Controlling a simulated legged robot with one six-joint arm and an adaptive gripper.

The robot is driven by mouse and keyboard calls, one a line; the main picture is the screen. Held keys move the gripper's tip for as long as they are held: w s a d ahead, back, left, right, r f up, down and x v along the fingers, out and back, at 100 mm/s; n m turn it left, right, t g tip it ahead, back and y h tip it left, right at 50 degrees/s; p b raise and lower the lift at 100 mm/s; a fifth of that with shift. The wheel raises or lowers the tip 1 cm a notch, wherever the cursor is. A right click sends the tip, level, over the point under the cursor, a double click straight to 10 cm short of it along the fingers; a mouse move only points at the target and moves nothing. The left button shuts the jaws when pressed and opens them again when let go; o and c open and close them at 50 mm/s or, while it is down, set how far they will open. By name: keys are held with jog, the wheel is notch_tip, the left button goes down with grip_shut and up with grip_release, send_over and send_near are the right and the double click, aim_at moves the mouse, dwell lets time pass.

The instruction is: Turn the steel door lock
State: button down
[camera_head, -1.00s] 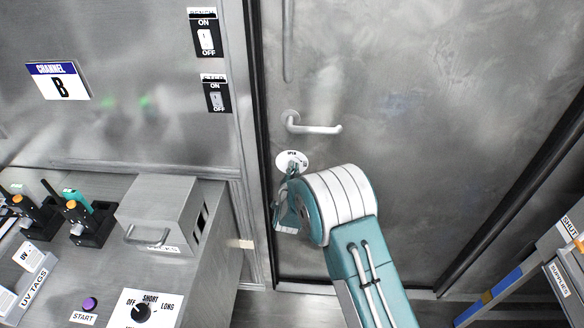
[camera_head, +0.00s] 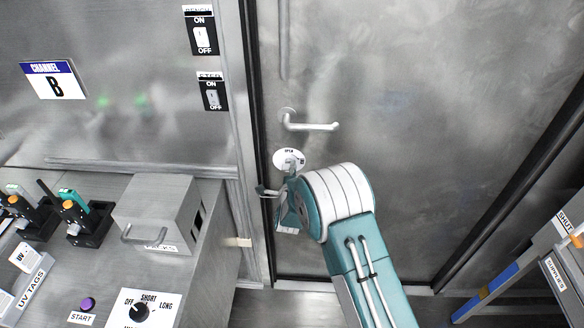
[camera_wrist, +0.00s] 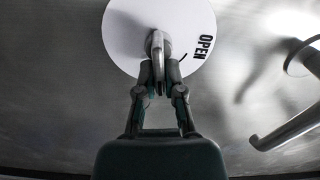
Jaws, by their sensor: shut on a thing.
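The steel door (camera_head: 420,150) fills the right of the head view. Its lock has a round white plate (camera_head: 279,159) marked OPEN, below the lever handle (camera_head: 310,125). In the wrist view the plate (camera_wrist: 118,30) shows a grey lock knob (camera_wrist: 157,42) at its middle. My gripper (camera_wrist: 159,78) is shut on that knob, with one finger on each side. In the head view my gripper (camera_head: 283,185) is partly hidden behind my wrist, just below the plate. The OPEN mark lies to the right of the knob in the wrist view.
A steel bench with a drawer box (camera_head: 160,210), a purple START button (camera_head: 88,304) and a dial (camera_head: 139,311) stands at left. Two ON/OFF switches (camera_head: 201,37) sit beside the door frame. A shelf rack (camera_head: 555,262) stands at lower right.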

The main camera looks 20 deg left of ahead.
jog(key=shift+w+d+m, duration=0.2)
jog(key=shift+d+m, duration=0.05)
jog(key=shift+m, duration=0.65)
jog(key=shift+f, duration=0.15)
jog(key=c, duration=0.8)
grip_release()
jog(key=shift+d+f, duration=0.1)
jog(key=shift+o, duration=0.2)
jog(key=shift+s, duration=0.2)
jog(key=v, duration=1.1)
jog(key=shift+s, duration=0.25)
